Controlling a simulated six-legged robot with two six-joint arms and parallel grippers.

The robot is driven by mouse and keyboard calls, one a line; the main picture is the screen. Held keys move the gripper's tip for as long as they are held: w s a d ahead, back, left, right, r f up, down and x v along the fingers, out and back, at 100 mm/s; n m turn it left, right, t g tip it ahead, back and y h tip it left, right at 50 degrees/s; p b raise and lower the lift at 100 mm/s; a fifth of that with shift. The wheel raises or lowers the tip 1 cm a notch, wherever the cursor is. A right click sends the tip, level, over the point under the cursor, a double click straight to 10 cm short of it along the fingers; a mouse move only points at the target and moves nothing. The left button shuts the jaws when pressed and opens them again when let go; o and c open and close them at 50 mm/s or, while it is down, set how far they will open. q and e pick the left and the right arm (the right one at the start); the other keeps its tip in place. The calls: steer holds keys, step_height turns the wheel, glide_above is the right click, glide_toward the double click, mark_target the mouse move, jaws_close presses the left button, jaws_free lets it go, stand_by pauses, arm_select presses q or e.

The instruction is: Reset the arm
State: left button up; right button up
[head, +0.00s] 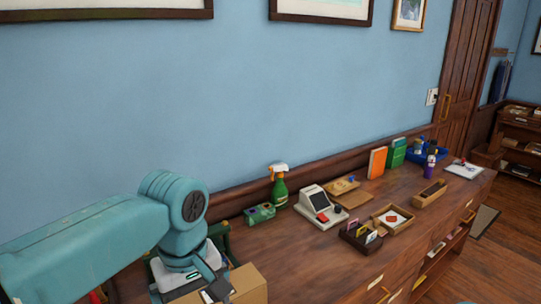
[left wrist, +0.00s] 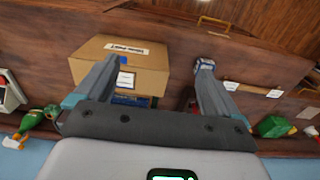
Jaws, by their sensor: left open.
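My left arm is teal and comes in from the left in the head view, bent down over the near end of the wooden counter. My left gripper (head: 208,284) is partly cut off at the bottom edge there. In the left wrist view the left gripper (left wrist: 160,63) points at the counter, its two grey fingers spread apart. No object is held between them. A cardboard box (left wrist: 140,53) with a white label lies beyond and partly behind one finger; it also shows in the head view (head: 248,284). My right gripper is not in view.
The counter (head: 300,260) carries a green spray bottle (head: 279,188), a white card terminal (head: 318,206), a card holder (head: 361,238), wooden trays (head: 392,218), books (head: 377,162) and a blue bin (head: 427,152). A blue wall (head: 200,90) stands behind.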

arm_select(q)
step_height(320, 180, down, 27)
steer(key=s+d+m+h, duration=0.1)
steer(key=d+m+h, duration=0.1)
steer(key=m+h, duration=0.15)
steer(key=s+a+f+m, duration=0.1)
steer(key=s+f, duration=1.3)
steer(key=f, duration=0.1)
steer(key=shift+s+a, duration=0.25)
steer(key=shift+a, duration=0.05)
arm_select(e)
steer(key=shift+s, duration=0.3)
arm_select(q)
steer(key=shift+h, duration=0.25)
